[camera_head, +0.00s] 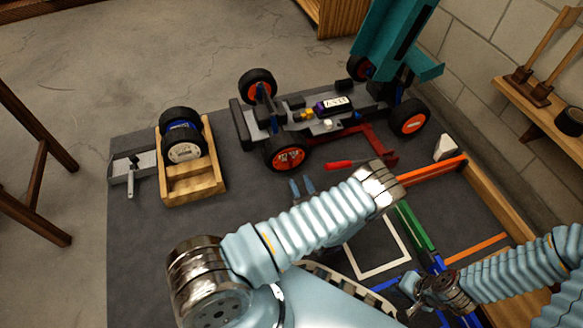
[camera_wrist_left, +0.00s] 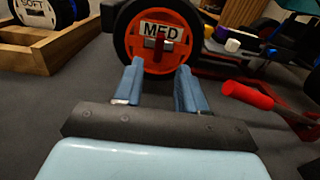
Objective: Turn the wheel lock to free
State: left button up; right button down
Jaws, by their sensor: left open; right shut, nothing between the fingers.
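The racecar (camera_head: 325,115) stands on the dark mat. Its near wheel (camera_head: 290,154) has a black tyre and an orange rim. In the left wrist view this wheel (camera_wrist_left: 125,38) faces me, with a white "MED" label. My left gripper (camera_head: 302,185) is open and empty just in front of the near wheel. In the left wrist view its fingers (camera_wrist_left: 159,82) point at the hub, apart from the lock. My right gripper (camera_head: 424,288) is shut and empty at the lower right.
A red-handled tool (camera_head: 340,164) lies right of the near wheel; it also shows in the wrist view (camera_wrist_left: 247,95). A wooden tray (camera_head: 193,190) with spare wheels (camera_head: 184,135) stands to the left. A teal stand (camera_head: 390,40) rises behind the car. Bare mat lies between tray and car.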

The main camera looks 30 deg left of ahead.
aim_at(291, 164)
pick_arm(q)
jog(key=b+x, duration=0.1)
jog(key=x, duration=0.7)
jog(key=shift+a, duration=0.2)
grip_shut()
